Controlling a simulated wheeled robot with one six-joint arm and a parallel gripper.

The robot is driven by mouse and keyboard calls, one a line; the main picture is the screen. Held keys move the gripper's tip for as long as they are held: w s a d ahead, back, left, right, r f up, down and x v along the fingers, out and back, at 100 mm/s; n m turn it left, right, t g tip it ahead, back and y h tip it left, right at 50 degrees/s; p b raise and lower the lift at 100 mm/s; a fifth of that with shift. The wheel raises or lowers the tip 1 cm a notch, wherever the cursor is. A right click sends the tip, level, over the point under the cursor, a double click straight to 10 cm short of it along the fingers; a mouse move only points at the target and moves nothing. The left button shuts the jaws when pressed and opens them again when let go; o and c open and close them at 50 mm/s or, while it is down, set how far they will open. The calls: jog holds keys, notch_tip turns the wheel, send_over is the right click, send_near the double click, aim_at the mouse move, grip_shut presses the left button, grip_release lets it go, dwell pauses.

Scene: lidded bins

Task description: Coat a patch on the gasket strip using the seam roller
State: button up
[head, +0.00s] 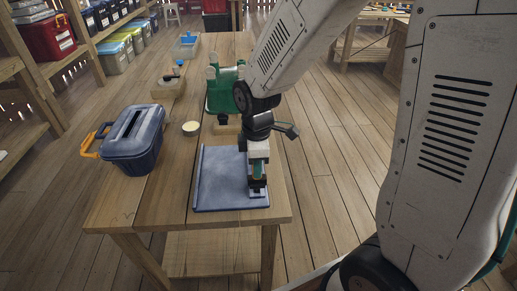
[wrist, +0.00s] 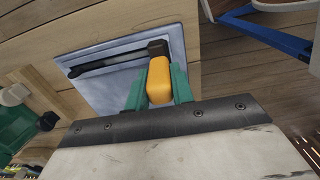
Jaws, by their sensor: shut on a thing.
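My gripper (head: 258,172) is over the right part of a blue-grey panel (head: 222,178) on the wooden table. In the wrist view, the green fingers of my gripper (wrist: 159,82) are shut on the orange handle of a tool, which I take as the seam roller (wrist: 159,84). Its dark end (wrist: 157,47) reaches over the panel (wrist: 94,96). A long dark bar, perhaps the gasket strip (wrist: 112,60), lies along the panel and meets the dark end in the picture. I cannot tell whether they touch, and no coated patch is discernible.
A blue lidded bin (head: 137,142) with an orange handle stands left of the panel. A round tin (head: 191,128) and a green container (head: 223,92) are behind. A wooden block (head: 168,88) and a clear tub (head: 186,47) stand farther back. The table's front is clear.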

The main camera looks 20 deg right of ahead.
jog(key=shift+s+r, duration=0.15)
jog(key=shift+r, duration=2.95)
jog(key=shift+a, duration=0.15)
